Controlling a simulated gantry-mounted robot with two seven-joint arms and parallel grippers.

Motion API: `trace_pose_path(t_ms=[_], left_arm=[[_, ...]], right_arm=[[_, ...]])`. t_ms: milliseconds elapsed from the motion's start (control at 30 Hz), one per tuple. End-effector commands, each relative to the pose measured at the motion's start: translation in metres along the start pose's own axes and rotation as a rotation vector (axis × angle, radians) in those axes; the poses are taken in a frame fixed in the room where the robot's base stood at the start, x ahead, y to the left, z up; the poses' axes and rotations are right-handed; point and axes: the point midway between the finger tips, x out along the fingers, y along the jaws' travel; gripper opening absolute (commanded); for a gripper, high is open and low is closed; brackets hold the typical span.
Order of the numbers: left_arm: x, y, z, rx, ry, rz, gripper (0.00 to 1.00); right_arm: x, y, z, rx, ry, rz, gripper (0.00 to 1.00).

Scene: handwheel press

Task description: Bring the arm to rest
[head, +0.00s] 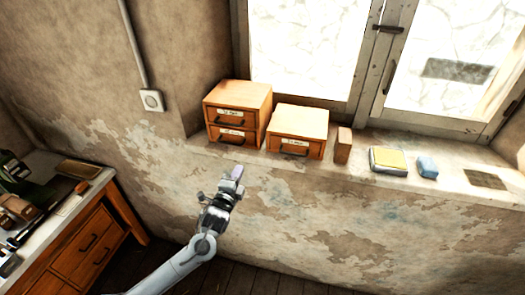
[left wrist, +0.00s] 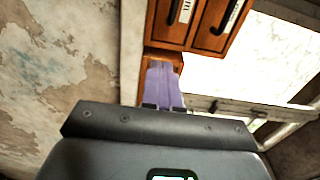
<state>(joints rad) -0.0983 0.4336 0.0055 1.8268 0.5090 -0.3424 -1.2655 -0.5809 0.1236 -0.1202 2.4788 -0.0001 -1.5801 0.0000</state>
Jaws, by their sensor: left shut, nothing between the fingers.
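My left arm comes in from the lower left in the head view. Its gripper (head: 237,173) is in front of the wall below the window sill, under the small wooden drawer boxes. In the left wrist view the purple fingers (left wrist: 163,84) are together with nothing between them. Their tips overlap a wooden drawer box in that picture; I cannot tell a touch from a gap. My right gripper is in neither view.
A two-drawer wooden box (head: 238,108), a one-drawer box (head: 300,125), a small wooden block (head: 343,146), a yellow-topped item (head: 389,161) and a blue item (head: 427,167) stand on the sill (head: 455,181). A cluttered workbench (head: 90,190) stands at left.

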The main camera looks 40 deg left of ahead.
Motion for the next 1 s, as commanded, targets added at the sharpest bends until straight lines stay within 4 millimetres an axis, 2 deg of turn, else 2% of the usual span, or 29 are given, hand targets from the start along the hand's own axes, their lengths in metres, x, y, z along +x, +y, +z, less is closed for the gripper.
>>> trace_pose_path(t_ms=[167, 267, 333, 467, 533, 633, 700, 800, 900, 1000], left_arm=[[-0.011, 0.013, 0.002, 0.007, -0.001, 0.023, 0.00], [-0.026, 0.040, 0.003, 0.010, 0.000, 0.072, 0.00], [-0.049, 0.064, -0.003, -0.002, 0.013, 0.119, 0.00], [-0.111, 0.103, -0.040, -0.078, 0.091, 0.280, 0.00], [-0.153, 0.121, -0.064, -0.186, 0.123, 0.429, 0.00], [-0.219, 0.136, -0.097, -0.383, 0.122, 0.682, 0.00], [-0.261, 0.137, -0.113, -0.511, 0.083, 0.851, 0.00], [-0.305, 0.130, -0.125, -0.647, -0.012, 1.035, 0.00], [-0.334, 0.118, -0.128, -0.741, -0.135, 1.157, 0.00], [-0.356, 0.115, -0.120, -0.804, -0.294, 1.240, 0.00]], right_arm=[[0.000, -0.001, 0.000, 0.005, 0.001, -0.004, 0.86], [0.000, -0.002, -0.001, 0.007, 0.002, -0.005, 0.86], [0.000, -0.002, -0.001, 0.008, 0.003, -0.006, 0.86], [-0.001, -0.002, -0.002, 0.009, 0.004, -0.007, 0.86], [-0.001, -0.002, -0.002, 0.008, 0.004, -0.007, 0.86], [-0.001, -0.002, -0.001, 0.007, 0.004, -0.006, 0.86], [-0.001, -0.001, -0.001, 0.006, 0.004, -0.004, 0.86], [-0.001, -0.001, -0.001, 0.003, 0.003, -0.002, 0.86], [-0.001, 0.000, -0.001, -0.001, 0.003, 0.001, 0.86], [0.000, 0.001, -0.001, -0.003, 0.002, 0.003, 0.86]])
